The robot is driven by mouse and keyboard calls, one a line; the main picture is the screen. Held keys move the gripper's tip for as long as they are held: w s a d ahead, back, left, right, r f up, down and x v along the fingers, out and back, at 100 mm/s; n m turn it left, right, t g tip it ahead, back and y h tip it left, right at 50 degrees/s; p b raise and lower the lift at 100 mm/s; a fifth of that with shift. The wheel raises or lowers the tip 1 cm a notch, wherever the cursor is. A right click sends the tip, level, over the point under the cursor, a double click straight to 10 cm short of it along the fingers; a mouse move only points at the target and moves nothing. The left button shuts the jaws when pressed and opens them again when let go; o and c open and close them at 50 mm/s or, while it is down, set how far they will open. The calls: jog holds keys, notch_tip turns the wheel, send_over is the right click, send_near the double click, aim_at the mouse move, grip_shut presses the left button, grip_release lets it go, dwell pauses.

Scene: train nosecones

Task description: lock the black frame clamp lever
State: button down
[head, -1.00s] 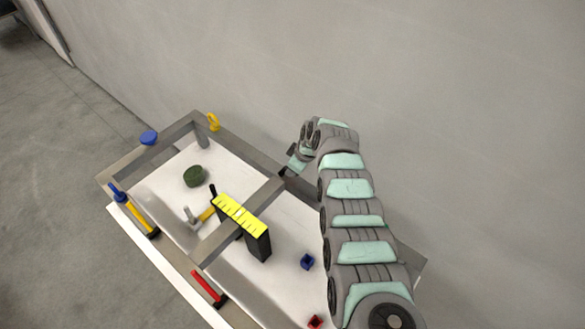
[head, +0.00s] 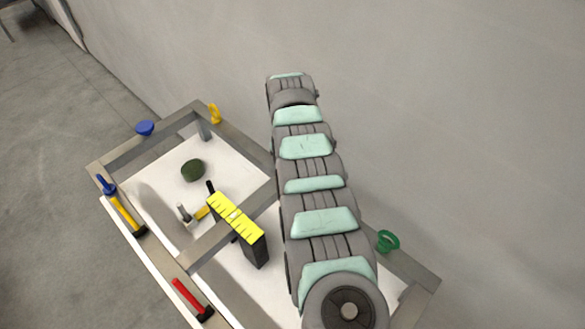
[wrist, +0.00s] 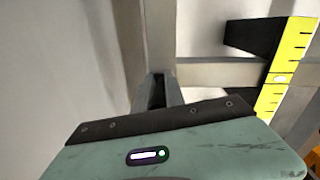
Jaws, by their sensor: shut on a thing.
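My gripper (wrist: 160,122) fills the lower part of the wrist view, up against the grey metal frame (wrist: 215,72), where a crossbar meets a side rail. In the head view my arm covers the gripper, the lever and that joint of the frame (head: 215,240).
A black block with a yellow marked top (head: 237,218) sits on the crossbar, close to my arm. A wall rises behind.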

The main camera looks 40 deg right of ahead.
jog(key=shift+s+d+r, duration=0.1)
jog(key=shift+s, duration=0.05)
jog(key=c, duration=1.4)
grip_release()
jog(key=r, duration=1)
jog(key=shift+a+r+p, duration=0.25)
jog(key=shift+r+p, duration=0.15)
